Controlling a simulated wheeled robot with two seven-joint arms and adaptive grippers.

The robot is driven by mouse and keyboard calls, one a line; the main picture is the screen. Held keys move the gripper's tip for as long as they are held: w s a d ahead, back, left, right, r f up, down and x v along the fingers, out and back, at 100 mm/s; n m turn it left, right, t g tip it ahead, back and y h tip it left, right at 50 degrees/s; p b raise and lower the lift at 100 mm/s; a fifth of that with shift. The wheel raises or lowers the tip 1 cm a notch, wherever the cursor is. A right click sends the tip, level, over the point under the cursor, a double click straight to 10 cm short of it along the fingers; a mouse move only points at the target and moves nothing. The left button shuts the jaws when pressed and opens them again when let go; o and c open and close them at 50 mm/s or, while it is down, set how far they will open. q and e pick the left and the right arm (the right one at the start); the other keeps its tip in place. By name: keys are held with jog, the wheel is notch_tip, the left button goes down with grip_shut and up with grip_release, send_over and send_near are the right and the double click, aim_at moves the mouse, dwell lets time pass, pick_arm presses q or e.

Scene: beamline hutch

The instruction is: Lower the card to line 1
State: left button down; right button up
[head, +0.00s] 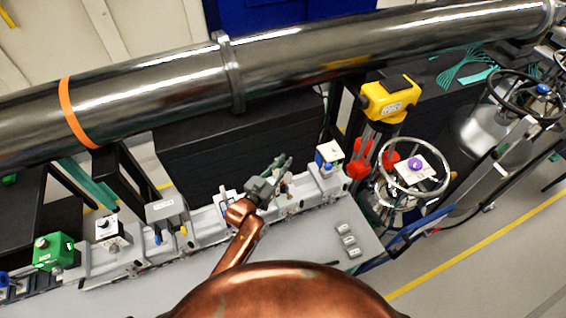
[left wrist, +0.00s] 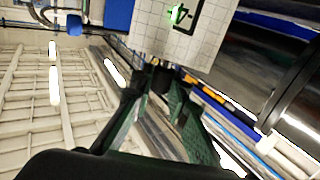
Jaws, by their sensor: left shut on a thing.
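My left gripper (head: 277,172) is above the grey rail, pointing up and right in the head view. Its fingertips meet in the left wrist view (left wrist: 159,78), shut on a small dark piece that I take to be part of the card. Beyond the fingertips is a white gridded surface (left wrist: 215,32) with a dark mark like a 4 and a bright green spot. It is cut off by the top edge, and I cannot tell whether it joins the held piece. No line 1 mark is readable. My right gripper is out of view.
The grey rail (head: 205,222) carries several units, among them a green box (head: 52,250) and a white-topped blue box (head: 329,154) near my gripper. A thick dark pipe (head: 165,97) runs behind. A yellow-topped stand (head: 391,99) and a handwheel (head: 445,155) are at the right.

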pick_arm(q)
notch_tip(320, 180, down, 4)
jog(key=shift+r+b, duration=0.25)
jog(key=shift+b, duration=0.8)
jog(key=shift+r, duration=0.1)
jog(key=c, duration=1.8)
grip_release()
jog(key=shift+c, duration=0.2)
jog(key=shift+a, duration=0.1)
jog(key=v, duration=1.2)
